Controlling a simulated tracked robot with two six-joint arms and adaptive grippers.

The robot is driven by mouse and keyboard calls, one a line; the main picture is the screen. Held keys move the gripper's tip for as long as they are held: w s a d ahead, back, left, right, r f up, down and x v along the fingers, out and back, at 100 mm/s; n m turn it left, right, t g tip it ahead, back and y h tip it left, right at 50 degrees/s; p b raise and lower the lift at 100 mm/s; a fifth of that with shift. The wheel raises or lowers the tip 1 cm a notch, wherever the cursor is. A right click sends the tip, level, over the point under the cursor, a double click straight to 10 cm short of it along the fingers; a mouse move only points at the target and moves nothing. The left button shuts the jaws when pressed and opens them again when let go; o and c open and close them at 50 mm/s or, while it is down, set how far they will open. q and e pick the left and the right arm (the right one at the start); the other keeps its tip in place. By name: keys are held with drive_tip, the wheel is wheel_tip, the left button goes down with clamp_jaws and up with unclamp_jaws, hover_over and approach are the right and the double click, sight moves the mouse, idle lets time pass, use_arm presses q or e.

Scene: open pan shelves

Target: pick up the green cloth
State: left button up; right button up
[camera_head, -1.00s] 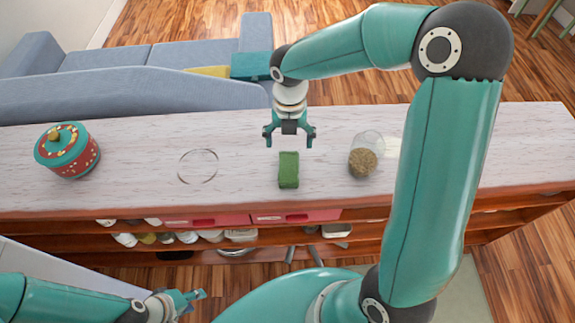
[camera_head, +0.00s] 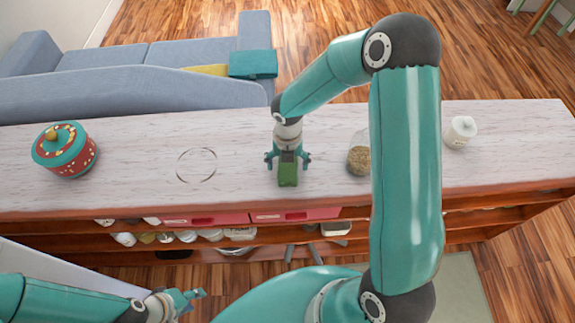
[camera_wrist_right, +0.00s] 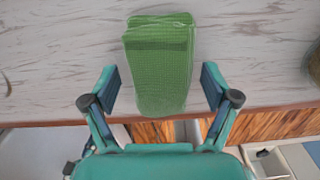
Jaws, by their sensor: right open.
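The green cloth (camera_head: 288,175) is a small folded block on the pale wooden counter top, near its front edge. My right gripper (camera_head: 288,161) is open just above and behind it in the head view, with the fingers to either side. In the right wrist view the cloth (camera_wrist_right: 160,65) lies between the two open fingers (camera_wrist_right: 162,88), with a gap on each side, so it is not gripped. My left gripper (camera_head: 190,299) is low at the left, in front of the shelves and away from the cloth. Its fingers are too small to judge.
A red and teal lidded pot (camera_head: 65,155) and a clear round glass item (camera_head: 197,165) stand left of the cloth. A jar of grain (camera_head: 358,158), partly behind my right arm, and a white jar (camera_head: 460,132) stand to the right. Open shelves (camera_head: 180,238) lie below.

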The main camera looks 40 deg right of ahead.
drive_tip(key=c, duration=1.2)
drive_tip(key=shift+c, duration=0.2)
drive_tip(key=shift+r, duration=0.15)
wheel_tip(320, 180, up, 20)
drive_tip(key=shift+p, duration=0.4)
